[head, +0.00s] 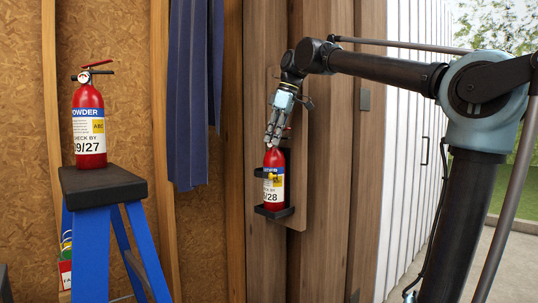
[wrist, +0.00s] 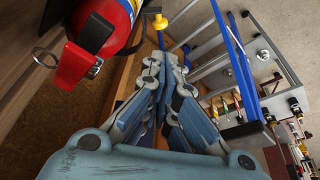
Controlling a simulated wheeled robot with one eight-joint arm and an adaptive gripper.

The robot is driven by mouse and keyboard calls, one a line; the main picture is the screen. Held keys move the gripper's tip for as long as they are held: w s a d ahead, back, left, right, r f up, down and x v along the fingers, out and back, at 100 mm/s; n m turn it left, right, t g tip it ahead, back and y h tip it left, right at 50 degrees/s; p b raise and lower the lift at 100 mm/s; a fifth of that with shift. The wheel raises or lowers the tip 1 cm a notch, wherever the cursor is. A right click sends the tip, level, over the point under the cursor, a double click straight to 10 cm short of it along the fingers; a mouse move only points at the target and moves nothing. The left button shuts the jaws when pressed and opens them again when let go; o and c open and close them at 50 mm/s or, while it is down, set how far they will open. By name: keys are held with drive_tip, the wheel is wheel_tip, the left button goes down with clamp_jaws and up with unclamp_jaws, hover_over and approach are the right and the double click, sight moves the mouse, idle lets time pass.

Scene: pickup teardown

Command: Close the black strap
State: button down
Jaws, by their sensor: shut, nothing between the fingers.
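A red fire extinguisher (head: 273,162) stands upright in a black wall bracket (head: 274,211) on a wooden backboard. A short black piece at its left side (head: 259,172) looks like part of the black strap; whether it is fastened is too small to tell. My gripper (head: 270,143) points down in front of the extinguisher's top and hides its valve. In the wrist view my gripper (wrist: 166,62) is shut and empty. The extinguisher's red body (wrist: 112,12), with a red lever (wrist: 75,66) and a ring, is at upper left, apart from the fingers.
A second extinguisher (head: 89,122) stands on a blue stepladder (head: 97,186) at left. A blue curtain (head: 190,90) hangs between them. A white panelled wall (head: 405,150) is at right. The wrist view shows shelving with tools (wrist: 255,80) at right.

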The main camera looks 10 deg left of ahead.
sight(267, 173)
drive_tip(key=s+a+f+n+h, duration=0.3)
drive_tip(key=a+n+h, duration=0.25)
drive_tip(key=a, duration=0.55)
drive_tip(key=w+d+f, duration=0.2)
drive_tip(key=d+f, duration=0.4)
drive_tip(key=f, duration=0.3)
drive_tip(key=shift+w+t+h, duration=0.25)
drive_tip(key=shift+t+h, duration=0.1)
drive_tip(key=shift+t, duration=0.05)
drive_tip(key=shift+s, duration=0.15)
